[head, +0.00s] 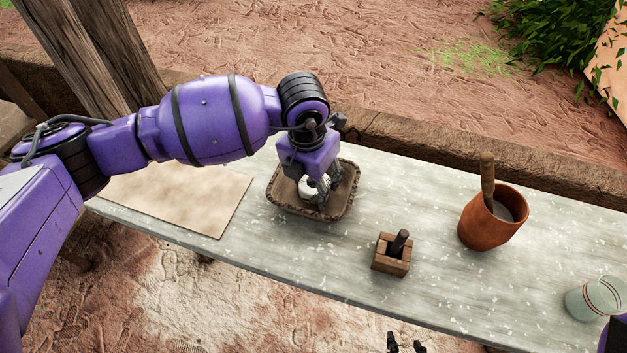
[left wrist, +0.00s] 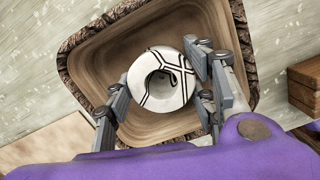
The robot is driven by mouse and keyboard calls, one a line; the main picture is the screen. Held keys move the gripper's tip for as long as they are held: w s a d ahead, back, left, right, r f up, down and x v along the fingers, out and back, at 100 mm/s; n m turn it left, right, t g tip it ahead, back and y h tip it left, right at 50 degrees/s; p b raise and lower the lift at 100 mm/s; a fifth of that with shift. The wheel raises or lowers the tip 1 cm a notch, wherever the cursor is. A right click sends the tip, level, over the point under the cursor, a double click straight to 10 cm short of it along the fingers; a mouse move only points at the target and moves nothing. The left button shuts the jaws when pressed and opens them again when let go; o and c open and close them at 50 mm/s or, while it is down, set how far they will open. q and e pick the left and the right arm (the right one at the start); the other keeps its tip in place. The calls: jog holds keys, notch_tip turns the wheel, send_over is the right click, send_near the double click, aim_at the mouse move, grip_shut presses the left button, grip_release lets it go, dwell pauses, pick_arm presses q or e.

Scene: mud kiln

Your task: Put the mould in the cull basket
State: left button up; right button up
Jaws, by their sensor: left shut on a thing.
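The mould (left wrist: 160,80), a white round piece with black lines and a hollow in its middle, is inside a bark-rimmed basket (left wrist: 90,35). In the head view the mould (head: 306,188) shows partly behind my fingers, and the basket (head: 283,205) stands at the middle of the table. My left gripper (head: 321,192) reaches down into the basket and is shut on the mould, with a finger on each side. I cannot tell whether the mould touches the basket floor. My right gripper (head: 406,346) shows only as two dark, parted fingertips at the bottom edge.
A small wooden block with a dark peg (head: 391,255) stands right of the basket. Farther right are a terracotta pot (head: 485,232) with a wooden-handled tool and a glass (head: 594,299). A tan sheet (head: 180,195) lies left. Bare table (head: 330,270) lies in front of the basket.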

aim_at(310, 186)
pick_arm(q)
jog(key=shift+f, duration=0.15)
jog(key=o, duration=1.4)
jog(key=shift+c, duration=0.2)
notch_tip(310, 186, up, 12)
jog(key=s, duration=0.1)
jog(key=shift+a, duration=0.4)
jog(key=shift+s, duration=0.15)
